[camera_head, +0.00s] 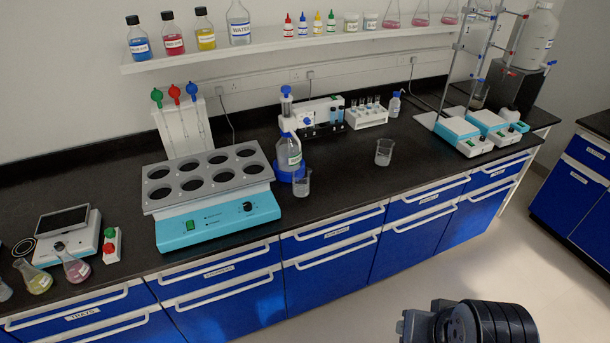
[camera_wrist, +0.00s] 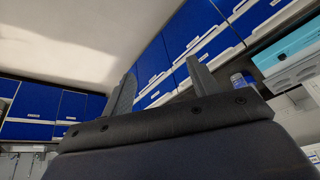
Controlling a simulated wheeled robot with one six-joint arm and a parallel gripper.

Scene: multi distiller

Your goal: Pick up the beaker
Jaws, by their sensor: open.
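Two clear glass beakers stand upright on the black bench in the head view. One beaker (camera_head: 384,152) stands alone near the front edge, right of centre. The other beaker (camera_head: 302,183) stands close in front of the blue-based bottle dispenser, right of the heating unit. My gripper (camera_wrist: 163,84) shows in the wrist view with its two grey fingers apart and nothing between them. My dark arm is low at the bottom right of the head view, in front of the bench and well away from both beakers. I cannot make out either beaker in the wrist view.
The bottle dispenser (camera_head: 288,150) and the teal multi-well heating unit (camera_head: 215,228) stand left of the beakers. A white tube rack (camera_head: 367,117) stands behind. Teal hotplates (camera_head: 462,137) are at the right. The bench around the right beaker is clear. Blue drawers (camera_head: 330,255) front the bench.

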